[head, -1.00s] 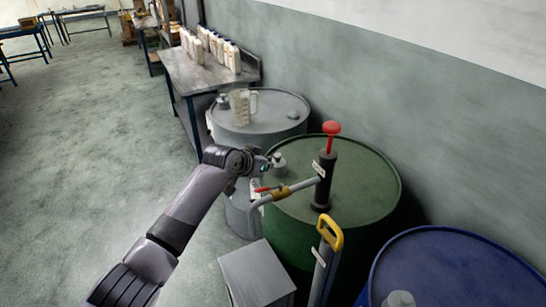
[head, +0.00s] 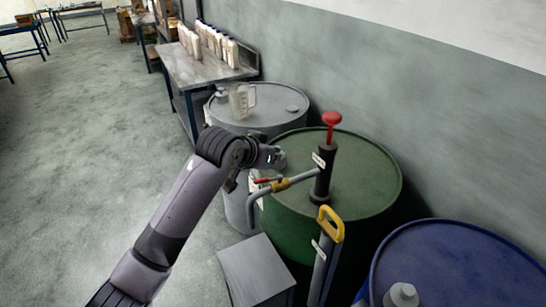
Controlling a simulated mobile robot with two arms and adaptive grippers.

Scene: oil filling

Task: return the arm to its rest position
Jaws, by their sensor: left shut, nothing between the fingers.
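My left arm comes in from the bottom left. Its wrist is bent to the right, and my left gripper (head: 275,157) is at the near left edge of the green drum's top (head: 365,180). The gripper is small and partly turned away in this view; it is shut and holds nothing. Just right of it stands the black hand pump (head: 324,170) with a red handle (head: 331,119), upright on the green drum. Its grey spout (head: 262,195) bends down left of the drum, below the gripper. My right gripper is not in view.
A clear jug (head: 241,102) stands on the grey drum (head: 265,117) behind. A grey box (head: 256,270), a yellow-handled post (head: 327,240) and a blue drum (head: 455,262) are in front. A bench (head: 200,70) holds several white bottles.

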